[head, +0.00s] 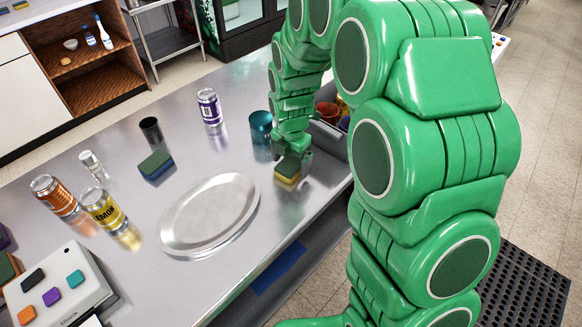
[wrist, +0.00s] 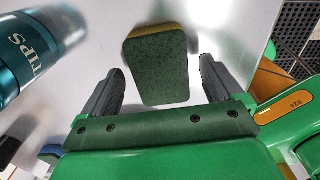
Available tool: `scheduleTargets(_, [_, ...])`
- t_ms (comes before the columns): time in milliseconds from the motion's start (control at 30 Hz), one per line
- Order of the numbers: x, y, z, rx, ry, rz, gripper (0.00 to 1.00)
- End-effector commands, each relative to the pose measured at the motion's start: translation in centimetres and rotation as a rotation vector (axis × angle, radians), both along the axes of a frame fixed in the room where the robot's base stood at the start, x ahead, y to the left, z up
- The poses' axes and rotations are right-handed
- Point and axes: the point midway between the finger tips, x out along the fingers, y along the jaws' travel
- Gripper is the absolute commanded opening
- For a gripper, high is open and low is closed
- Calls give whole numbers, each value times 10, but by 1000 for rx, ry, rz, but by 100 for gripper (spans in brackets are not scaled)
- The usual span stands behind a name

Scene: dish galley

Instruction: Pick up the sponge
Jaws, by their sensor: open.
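A sponge (head: 287,173) with a green scouring top and yellow body lies on the steel counter, directly below my gripper (head: 293,157). In the wrist view the same sponge (wrist: 158,68) shows its dark green face, with a yellow edge at its far side. My gripper (wrist: 160,88) is open, with one finger on each side of the sponge's near end. Gaps show between the fingers and the sponge. A second sponge (head: 156,165), green over blue, lies farther left on the counter.
A teal tips cup (head: 261,128) stands close beside my gripper, and shows large in the wrist view (wrist: 30,50). An oval metal platter (head: 210,214) lies to the left. Cans, including a purple one (head: 209,107), stand farther off. A bin with coloured cups (head: 328,112) is behind the gripper.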

Motion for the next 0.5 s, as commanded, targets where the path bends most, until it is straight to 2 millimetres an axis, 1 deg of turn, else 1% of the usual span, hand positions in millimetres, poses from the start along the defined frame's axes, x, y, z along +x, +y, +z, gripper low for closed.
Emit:
scheduleTargets(33, [-1, 0, -7, -1, 5, -1, 94])
scheduleTargets(100, [-1, 0, -12, -1, 5, 0, 94])
scheduleTargets(333, [-1, 0, -14, 0, 3, 0, 94])
scheduleTargets(367, [-1, 0, -14, 0, 3, 0, 92])
scheduleTargets(500, [-1, 0, -14, -1, 2, 0, 71])
